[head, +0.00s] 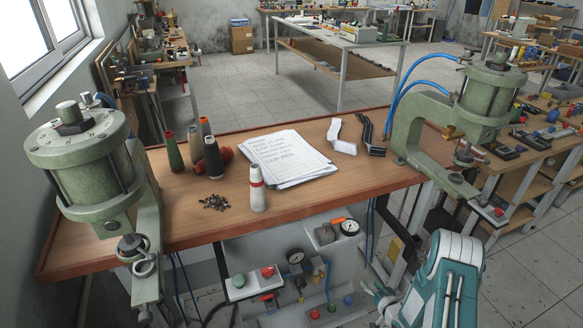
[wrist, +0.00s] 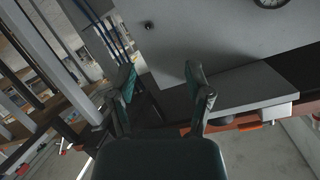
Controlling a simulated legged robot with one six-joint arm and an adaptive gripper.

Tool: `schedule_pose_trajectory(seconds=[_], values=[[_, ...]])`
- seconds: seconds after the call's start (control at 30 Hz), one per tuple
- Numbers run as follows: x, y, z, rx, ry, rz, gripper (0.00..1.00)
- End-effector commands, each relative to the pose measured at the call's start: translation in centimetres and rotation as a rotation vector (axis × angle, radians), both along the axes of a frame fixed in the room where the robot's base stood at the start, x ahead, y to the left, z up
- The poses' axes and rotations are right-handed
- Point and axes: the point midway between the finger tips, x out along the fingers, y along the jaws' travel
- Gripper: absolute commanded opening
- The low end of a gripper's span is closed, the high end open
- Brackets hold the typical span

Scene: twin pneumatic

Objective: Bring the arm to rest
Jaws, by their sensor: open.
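My gripper (head: 377,294) is low at the right front of the workbench in the head view, below the tabletop and partly hidden behind my teal and white arm. In the wrist view my gripper (wrist: 163,78) shows two dark teal fingers spread apart with nothing between them. It faces a grey panel (wrist: 225,35) and a grey box-like ledge (wrist: 243,90) under the bench. I cannot tell how far the fingertips are from the panel.
The wooden bench (head: 210,225) carries two green presses, left (head: 85,180) and right (head: 490,95). Thread cones, a white bottle (head: 257,190) and papers (head: 287,157) stand between them. Gauges and a button box (head: 252,282) sit below. Blue hoses hang near my gripper.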

Motion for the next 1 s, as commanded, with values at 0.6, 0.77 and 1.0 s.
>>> schedule_pose_trajectory(seconds=[0.6,0.77,1.0], values=[[4.9,-1.3,21.1,-0.380,0.194,-0.105,0.65],[3.6,-0.7,26.4,-0.437,0.247,-0.137,0.65],[-0.2,0.7,33.5,-0.491,0.331,-0.175,0.65]])
